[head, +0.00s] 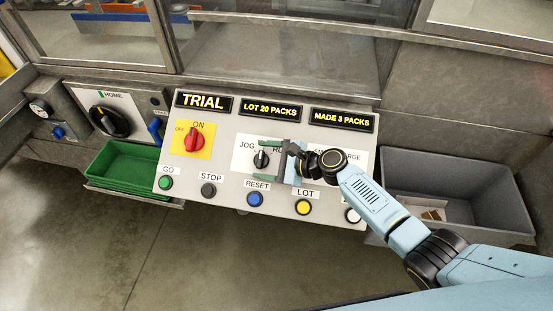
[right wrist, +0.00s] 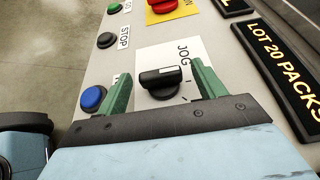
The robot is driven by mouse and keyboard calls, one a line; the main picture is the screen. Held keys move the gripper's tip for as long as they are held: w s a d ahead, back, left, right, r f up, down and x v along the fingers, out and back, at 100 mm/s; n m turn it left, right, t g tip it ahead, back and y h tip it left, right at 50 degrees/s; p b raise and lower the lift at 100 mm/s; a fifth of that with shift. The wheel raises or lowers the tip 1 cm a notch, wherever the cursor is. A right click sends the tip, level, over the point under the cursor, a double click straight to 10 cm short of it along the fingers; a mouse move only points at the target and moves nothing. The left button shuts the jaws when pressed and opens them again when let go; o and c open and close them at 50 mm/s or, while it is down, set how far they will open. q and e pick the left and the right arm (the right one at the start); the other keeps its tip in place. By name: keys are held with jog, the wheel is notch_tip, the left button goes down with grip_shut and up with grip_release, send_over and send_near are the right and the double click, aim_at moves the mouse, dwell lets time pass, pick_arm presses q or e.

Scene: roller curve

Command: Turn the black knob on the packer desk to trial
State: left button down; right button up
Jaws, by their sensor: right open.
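The black knob (head: 261,159) is on a white label plate in the middle of the packer desk (head: 225,135). JOG is printed at its left; the label to its right is partly covered by my gripper. The knob's exact pointing direction is unclear. My right gripper (head: 263,158) is open, with one green finger on each side of the knob in the picture. In the right wrist view the black knob (right wrist: 160,82) shows between the open fingers (right wrist: 162,78), with a gap on both sides. The left display (head: 203,102) reads TRIAL. My left gripper is out of view.
A red switch (head: 194,140) on a yellow plate sits left of the knob. A row of buttons, including blue RESET (head: 255,199) and yellow LOT (head: 303,207), runs along the front edge. A green tray (head: 125,165) is at left, a grey bin (head: 470,205) at right.

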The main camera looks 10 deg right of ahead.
jog(key=p+v, duration=0.1)
jog(key=v, duration=1.2)
